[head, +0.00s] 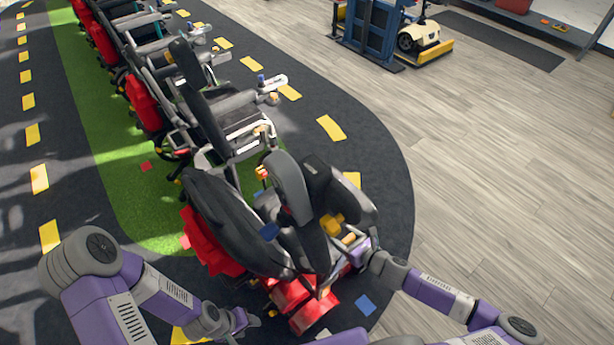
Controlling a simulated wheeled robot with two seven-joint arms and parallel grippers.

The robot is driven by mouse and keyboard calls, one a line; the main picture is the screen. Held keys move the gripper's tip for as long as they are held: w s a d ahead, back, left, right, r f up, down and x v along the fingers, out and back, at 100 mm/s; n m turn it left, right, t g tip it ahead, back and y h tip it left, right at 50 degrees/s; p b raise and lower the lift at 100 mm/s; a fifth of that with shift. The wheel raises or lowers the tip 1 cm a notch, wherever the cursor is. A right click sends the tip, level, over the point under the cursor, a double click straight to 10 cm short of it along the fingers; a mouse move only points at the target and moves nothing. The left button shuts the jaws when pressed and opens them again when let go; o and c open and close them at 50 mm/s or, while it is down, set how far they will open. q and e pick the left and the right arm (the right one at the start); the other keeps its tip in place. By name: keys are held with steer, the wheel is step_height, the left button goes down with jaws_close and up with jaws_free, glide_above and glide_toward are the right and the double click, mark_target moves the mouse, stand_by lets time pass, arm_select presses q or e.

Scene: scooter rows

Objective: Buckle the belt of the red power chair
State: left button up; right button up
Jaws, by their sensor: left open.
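The red power chair (232,222) is nearest to me, at the front of the row, with a black backrest, black padded parts and red bodywork (303,302). A yellow piece (332,224) shows by its seat; I cannot tell whether it is part of the belt. The belt's straps and buckle cannot be made out. My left gripper (252,320) is open and empty, low beside the chair's red bodywork. My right gripper (358,248) is at the chair's right side, close to the armrest; its fingers are largely hidden, and I cannot tell whether it touches anything.
Several more chairs or scooters (145,103) stand in a row behind on a green strip (90,120). Dark track with yellow dashes surrounds them. A blue frame (368,32) and a white-and-yellow machine (420,38) stand at the back. The wooden floor (500,150) at right is clear.

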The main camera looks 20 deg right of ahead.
steer(key=a+r+n+g+y, duration=0.2)
steer(key=a+r+n+y, duration=0.1)
steer(key=r, duration=0.4)
steer(key=w+a+r+n+g+y, duration=0.1)
steer(key=a+r+n+g+y, duration=0.2)
steer(key=a+r, duration=0.2)
step_height(320, 180, up, 2)
steer(key=shift+r, duration=0.25)
steer(key=shift+w+n, duration=0.1)
steer(key=shift+n, duration=0.2)
